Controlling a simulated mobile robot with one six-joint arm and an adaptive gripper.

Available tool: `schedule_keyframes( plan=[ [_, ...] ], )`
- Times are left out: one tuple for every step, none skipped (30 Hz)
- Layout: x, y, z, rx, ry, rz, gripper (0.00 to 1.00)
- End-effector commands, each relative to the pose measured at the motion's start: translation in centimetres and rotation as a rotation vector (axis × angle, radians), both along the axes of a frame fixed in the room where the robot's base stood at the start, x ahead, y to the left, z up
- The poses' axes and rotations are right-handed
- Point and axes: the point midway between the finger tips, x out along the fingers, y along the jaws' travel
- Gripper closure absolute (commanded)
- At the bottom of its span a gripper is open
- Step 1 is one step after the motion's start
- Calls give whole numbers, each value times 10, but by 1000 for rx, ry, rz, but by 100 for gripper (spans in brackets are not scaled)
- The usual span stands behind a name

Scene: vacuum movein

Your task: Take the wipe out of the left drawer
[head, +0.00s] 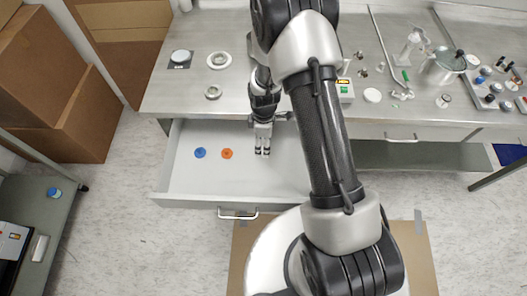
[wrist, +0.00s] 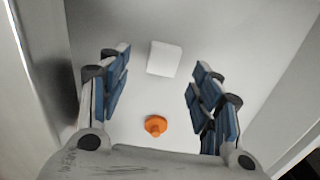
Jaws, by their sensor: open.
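The left drawer (head: 184,182) is pulled open below the workbench. My gripper (head: 262,152) points down over the drawer in the head view, to the right of an orange knobbed piece (head: 227,154). In the wrist view, my gripper (wrist: 161,80) is open, with its blue-padded fingers apart and nothing between them touching. A white square wipe (wrist: 164,59) lies on the pale drawer floor, seen near the fingertips and between them. The orange piece (wrist: 156,125) lies nearer the gripper's palm in that view. I cannot make out the wipe in the head view, where my arm covers part of the drawer.
A blue knobbed piece (head: 200,153) lies in the drawer left of the orange one. The drawer walls stand close around my gripper. The workbench (head: 170,97) above holds rings, a pot (head: 443,67) and several small parts. Cardboard boxes (head: 45,75) stand at left.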

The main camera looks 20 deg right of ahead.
Motion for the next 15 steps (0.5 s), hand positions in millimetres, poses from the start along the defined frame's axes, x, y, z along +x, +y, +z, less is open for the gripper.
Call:
schedule_keyframes(
  plan=[
    [-3,1,-10,0,3,0,42],
    [-3,1,-15,0,3,0,42],
    [-5,1,-22,1,4,0,42],
    [-6,1,-27,0,4,0,42],
    [-6,1,-31,1,4,0,42],
    [-6,1,-37,1,4,0,42],
    [-5,1,-41,0,3,0,42],
    [-5,1,-43,0,2,0,42],
    [-5,1,-45,0,2,0,42],
    [-5,1,-45,0,2,0,42],
    [-5,1,-45,0,1,0,42],
    [-5,1,-45,0,1,0,42],
    [-5,1,-44,0,1,0,42],
    [-5,1,-44,0,1,0,42],
    [-5,1,-44,0,1,0,42]
  ],
)
